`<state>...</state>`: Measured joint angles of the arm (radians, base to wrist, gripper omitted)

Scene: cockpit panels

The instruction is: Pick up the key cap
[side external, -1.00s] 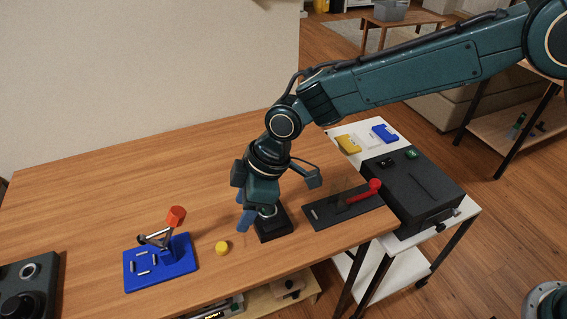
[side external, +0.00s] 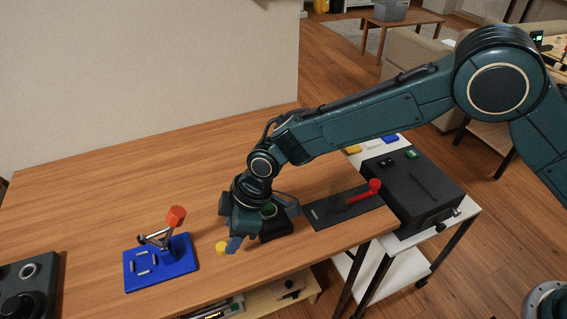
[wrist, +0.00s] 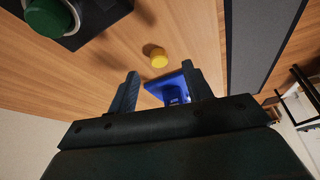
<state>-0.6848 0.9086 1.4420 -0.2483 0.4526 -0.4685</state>
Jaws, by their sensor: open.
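A small round yellow piece, which looks like the key cap (side external: 221,247), sits on the wooden table, right of the blue lever panel. It also shows in the wrist view (wrist: 158,58), ahead of my fingertips and roughly in line with the gap between them. My gripper (side external: 234,243) is low, just right of the cap in the side view, and seems apart from it. In the wrist view my gripper (wrist: 160,77) has two spread fingers with nothing between them.
A black box with a green button (side external: 268,209) stands close behind my gripper. The blue panel (side external: 133,274) with a red-tipped lever stands to the left. A dark plate with a red-knobbed lever (side external: 373,186) lies to the right. The table's front edge is near; the back is clear.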

